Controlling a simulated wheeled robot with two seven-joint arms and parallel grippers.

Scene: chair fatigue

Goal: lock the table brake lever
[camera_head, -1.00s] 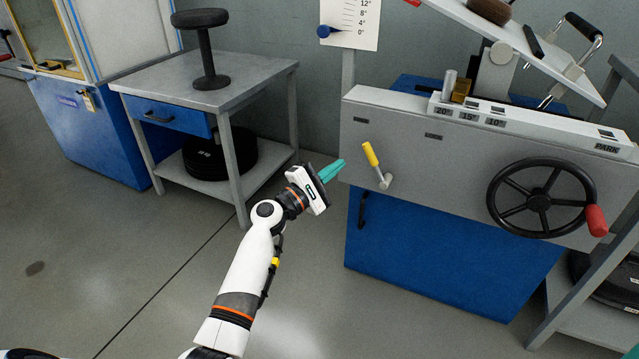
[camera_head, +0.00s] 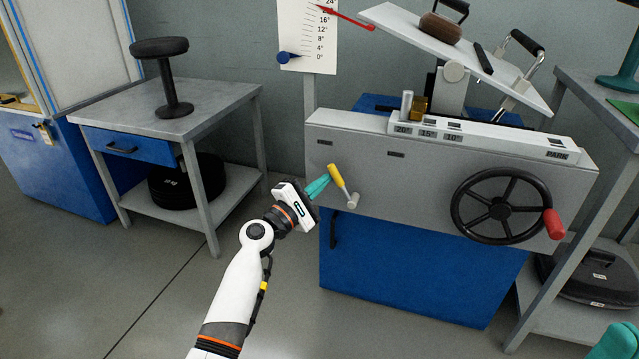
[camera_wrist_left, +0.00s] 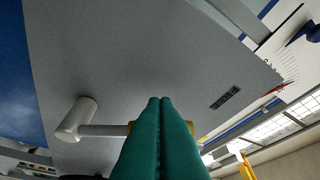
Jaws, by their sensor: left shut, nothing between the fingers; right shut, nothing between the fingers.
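The brake lever has a yellow grip (camera_head: 335,173) and a pale hub (camera_head: 352,201) on the grey front panel, and it tilts up and to the left. In the left wrist view its hub (camera_wrist_left: 76,119) and rod show at left, with the yellow grip mostly hidden behind my fingers. My left gripper (camera_head: 319,186) is shut and empty, its teal fingertips right beside the left side of the yellow grip. I cannot tell whether they touch it. The shut fingers (camera_wrist_left: 160,105) fill the middle of the left wrist view. A teal part of my right gripper (camera_head: 618,343) shows at the bottom right corner.
A black handwheel (camera_head: 503,207) with a red knob (camera_head: 554,224) is on the panel's right. A tilted white board (camera_head: 455,52) stands above the panel. A grey side table (camera_head: 165,107) with a black stool-like stand is at left. Open floor lies between.

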